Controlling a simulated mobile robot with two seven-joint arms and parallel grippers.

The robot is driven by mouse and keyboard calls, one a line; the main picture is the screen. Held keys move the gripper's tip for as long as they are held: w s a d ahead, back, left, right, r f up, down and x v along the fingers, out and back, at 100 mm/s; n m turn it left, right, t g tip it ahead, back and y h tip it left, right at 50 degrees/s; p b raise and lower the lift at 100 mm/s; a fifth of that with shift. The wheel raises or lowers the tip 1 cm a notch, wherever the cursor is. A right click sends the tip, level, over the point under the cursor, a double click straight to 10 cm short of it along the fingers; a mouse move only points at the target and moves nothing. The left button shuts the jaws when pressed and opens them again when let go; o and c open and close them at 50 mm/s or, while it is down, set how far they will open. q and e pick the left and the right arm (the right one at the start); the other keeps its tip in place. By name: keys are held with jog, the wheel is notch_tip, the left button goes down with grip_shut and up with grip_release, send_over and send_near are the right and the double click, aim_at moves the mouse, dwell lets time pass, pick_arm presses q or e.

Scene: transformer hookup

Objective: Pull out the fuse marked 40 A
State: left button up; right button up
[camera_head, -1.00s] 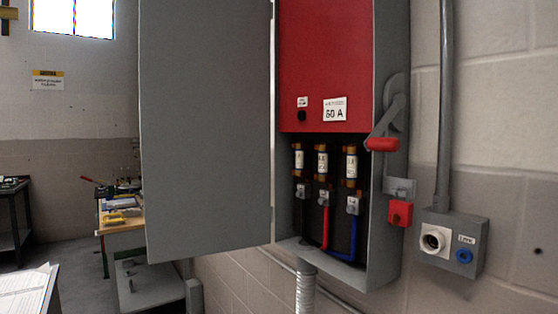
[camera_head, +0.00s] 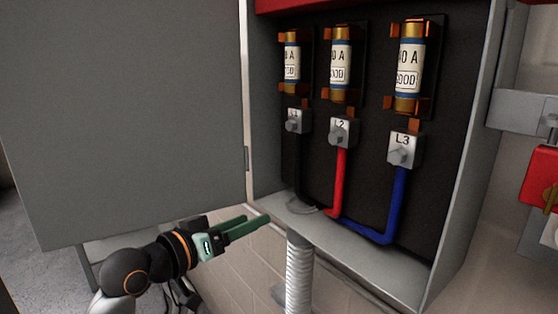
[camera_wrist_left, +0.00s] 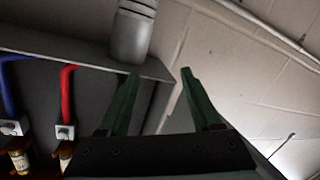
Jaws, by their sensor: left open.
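Three fuses with brass caps and white-and-blue labels sit upright in clips inside the open cabinet: the left fuse (camera_head: 291,62), the middle fuse (camera_head: 340,66) and the right fuse (camera_head: 409,68). Their labels end in "0 A" with "GOOD" wholly or partly legible below; the first digit is turned out of sight, so I cannot tell which is 40 A. My left gripper (camera_head: 257,220) is open and empty, below and left of the fuses, near the cabinet's lower front edge. In the left wrist view its fingers (camera_wrist_left: 160,73) are apart, with nothing between them. My right gripper is not in view.
The open grey door (camera_head: 120,110) stands at the left. Terminals L1, L2 and L3 carry black, red (camera_head: 338,180) and blue (camera_head: 398,195) cables below the fuses. A ribbed conduit (camera_head: 299,272) runs under the cabinet. A red switch part (camera_head: 540,178) is at the right.

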pick_arm(q)
jog(key=s+d+r+m+g+h+b, duration=0.1)
jog(key=s+d+r+m+h, duration=0.15)
jog(key=r, duration=0.55)
jog(key=s+d+r+m+g+h, duration=0.1)
jog(key=s+r+m, duration=0.15)
jog(key=r, duration=0.55)
jog(key=m+g+h+b, duration=0.1)
jog(key=m+g+h, duration=0.1)
jog(key=m+g, duration=0.25)
send_near(404, 57)
jog(key=shift+t, duration=0.45)
jog(key=p+x, duration=0.1)
jog(key=x, duration=0.7)
jog(key=shift+s+d+f+p, duration=0.1)
jog(key=shift+d+f+p, duration=0.1)
jog(key=shift+d+p, duration=0.2)
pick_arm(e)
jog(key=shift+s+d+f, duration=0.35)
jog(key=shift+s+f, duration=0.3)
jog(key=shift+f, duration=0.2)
pick_arm(q)
grip_shut()
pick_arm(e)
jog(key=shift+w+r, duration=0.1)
